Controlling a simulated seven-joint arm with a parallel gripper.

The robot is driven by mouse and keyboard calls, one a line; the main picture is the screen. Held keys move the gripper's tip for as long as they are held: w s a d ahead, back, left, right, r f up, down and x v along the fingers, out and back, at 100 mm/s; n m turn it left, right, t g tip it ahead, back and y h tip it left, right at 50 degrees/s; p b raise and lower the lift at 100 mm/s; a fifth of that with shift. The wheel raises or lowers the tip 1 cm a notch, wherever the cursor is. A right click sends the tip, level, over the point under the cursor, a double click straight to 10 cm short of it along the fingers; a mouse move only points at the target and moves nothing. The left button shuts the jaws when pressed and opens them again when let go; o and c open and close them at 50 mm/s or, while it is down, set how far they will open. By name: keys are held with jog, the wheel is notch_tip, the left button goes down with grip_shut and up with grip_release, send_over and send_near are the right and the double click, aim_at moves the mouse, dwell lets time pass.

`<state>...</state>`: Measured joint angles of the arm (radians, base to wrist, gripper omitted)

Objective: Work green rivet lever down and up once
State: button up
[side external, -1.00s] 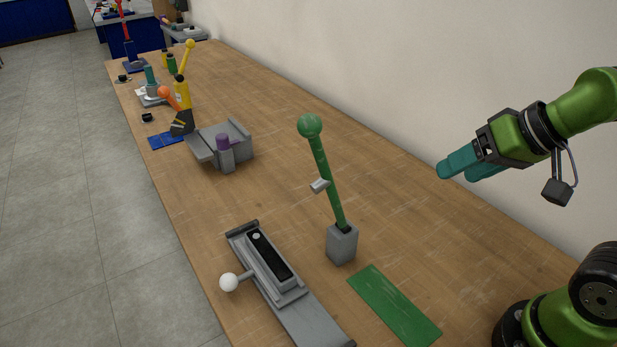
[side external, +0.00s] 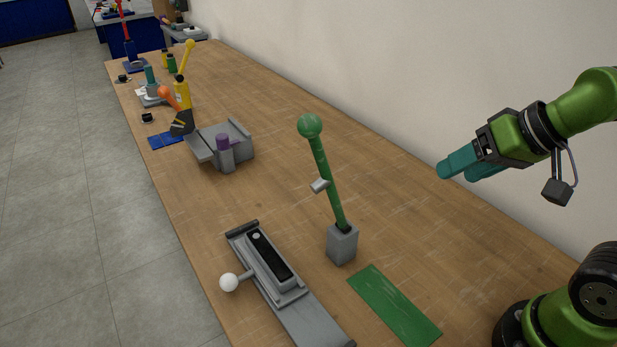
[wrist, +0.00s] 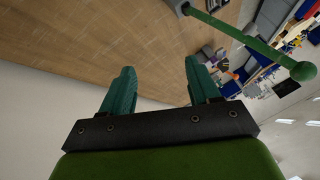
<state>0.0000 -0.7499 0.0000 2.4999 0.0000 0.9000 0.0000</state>
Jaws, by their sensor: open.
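The green rivet lever (side external: 328,182) is a long green rod with a round green ball at its top. It stands raised, tilted slightly to the left, in a grey block (side external: 342,244) on the table. A small grey piece sticks out from its shaft. The lever also shows at the upper right of the wrist view (wrist: 243,37). My gripper (side external: 459,168) has teal fingers, open and empty. It is in the air to the right of the lever, clear of it. In the wrist view both fingers (wrist: 158,80) are spread apart with nothing between them.
A grey sliding fixture (side external: 270,272) with a white ball knob lies left of the lever's block. A green mat (side external: 394,305) lies in front. A grey fixture with a purple cylinder (side external: 223,147) stands farther back. The wall (side external: 430,60) runs along the right; table between is clear.

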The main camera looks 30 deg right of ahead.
jog(key=shift+d+f, duration=0.1)
jog(key=shift+f, duration=0.05)
jog(key=shift+c, duration=1.3)
jog(key=w, duration=0.1)
jog(key=w+d+f+m+g, duration=0.1)
jog(key=w+m+g+y, duration=0.1)
jog(key=shift+d+f, duration=0.2)
jog(key=shift+d, duration=0.05)
jog(key=c, duration=0.7)
jog(key=w+y, duration=0.1)
jog(key=w+r+g+y, duration=0.1)
jog(key=w+a+g+y, duration=0.1)
jog(key=y, duration=0.1)
jog(key=shift+w+r, duration=0.15)
jog(key=shift+r, duration=0.2)
grip_shut()
jog(key=w+a+r+n+y, duration=0.2)
jog(key=w+r+n+y, duration=0.25)
jog(key=r+y, duration=0.5)
jog(key=w+a+f+h, duration=0.2)
jog(key=a, duration=1.1)
jog(key=shift+w+a, duration=0.15)
jog(key=shift+w, duration=0.2)
